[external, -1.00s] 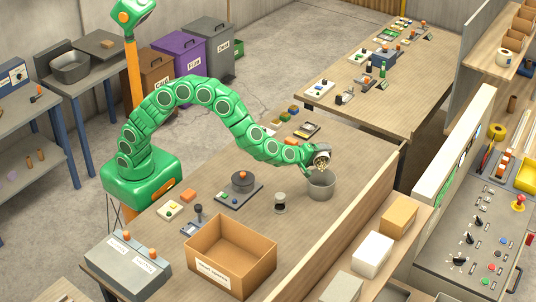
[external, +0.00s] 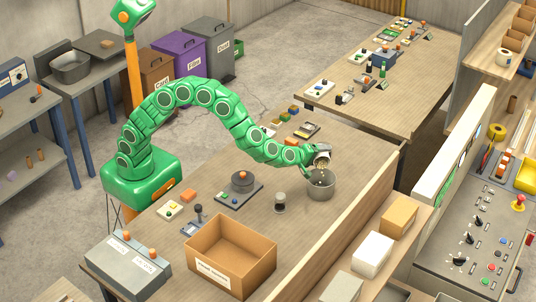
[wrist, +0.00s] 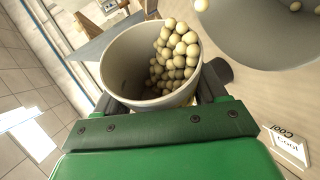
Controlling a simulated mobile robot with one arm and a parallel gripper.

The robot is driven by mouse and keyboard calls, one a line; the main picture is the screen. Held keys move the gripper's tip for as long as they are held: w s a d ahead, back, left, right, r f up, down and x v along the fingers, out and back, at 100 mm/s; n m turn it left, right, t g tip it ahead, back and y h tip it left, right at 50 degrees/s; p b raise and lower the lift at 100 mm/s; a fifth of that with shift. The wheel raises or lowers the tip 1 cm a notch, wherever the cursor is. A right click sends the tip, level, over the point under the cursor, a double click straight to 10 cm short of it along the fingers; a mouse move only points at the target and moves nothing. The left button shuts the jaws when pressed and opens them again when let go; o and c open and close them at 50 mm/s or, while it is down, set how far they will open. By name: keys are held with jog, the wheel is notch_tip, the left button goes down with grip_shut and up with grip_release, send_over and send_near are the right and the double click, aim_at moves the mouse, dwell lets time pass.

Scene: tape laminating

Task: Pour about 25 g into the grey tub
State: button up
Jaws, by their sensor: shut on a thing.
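My gripper (external: 311,158) is shut on a pale cup (wrist: 125,52), which also shows in the external view (external: 322,151). The cup is tipped over the grey tub (external: 321,188), with its mouth toward the tub. In the wrist view, pale round beads (wrist: 176,52) are heaped along the right side of the cup. In the external view, beads show between the cup's mouth and the tub. The tub's bottom is mostly hidden.
A small dark-topped jar (external: 280,202) stands left of the tub. An open cardboard box (external: 231,258) is at the front of the table. A raised wooden edge (external: 345,222) runs right of the tub. A "Cool" label (wrist: 287,146) lies at the right in the wrist view.

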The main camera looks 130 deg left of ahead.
jog(key=shift+r, duration=0.1)
dwell(0.4)
jog(key=shift+s+a+n+h, duration=0.2)
jog(key=shift+a+n+h, duration=0.1)
jog(key=shift+n, duration=0.4)
jog(key=shift+s+a+r+n+t+h, duration=0.2)
jog(key=shift+n+t+h, duration=0.1)
jog(key=shift+h, duration=0.2)
jog(key=shift+s+a+f+n+h, duration=0.3)
jog(key=shift+s+a+f+n, duration=0.15)
jog(key=shift+a, duration=0.2)
jog(key=shift+f+t+h, duration=0.2)
jog(key=shift+t+h, duration=0.1)
jog(key=shift+t, duration=0.1)
